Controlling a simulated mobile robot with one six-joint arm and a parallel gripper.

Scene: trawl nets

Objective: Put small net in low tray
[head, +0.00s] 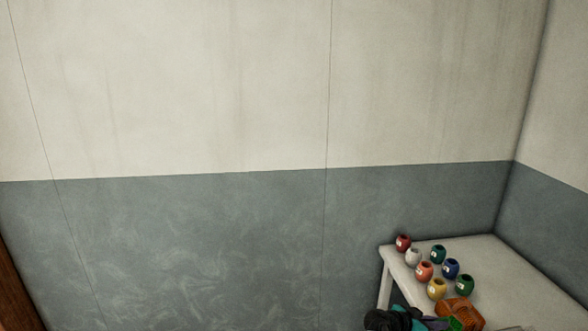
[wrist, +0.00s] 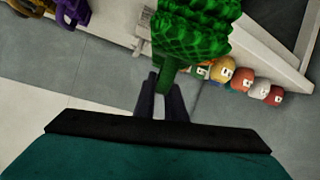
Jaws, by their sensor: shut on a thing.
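In the wrist view, a bright green net (wrist: 195,32) with a knobbly bunched top and a narrow stem is held between the two dark fingers of my gripper (wrist: 164,88). The gripper is shut on the stem, and the net hangs out beyond the fingertips. It hides part of the table and some pots behind it. I cannot tell from its size alone whether it is the small net. I cannot make out the low tray in either view.
A white table (head: 468,252) stands in the right corner. Several coloured pots, among them a red pot (head: 403,243) and a yellow pot (head: 437,288), stand on it near an orange bundle (head: 460,313). A purple thing (wrist: 72,12) shows at the wrist view's top left.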

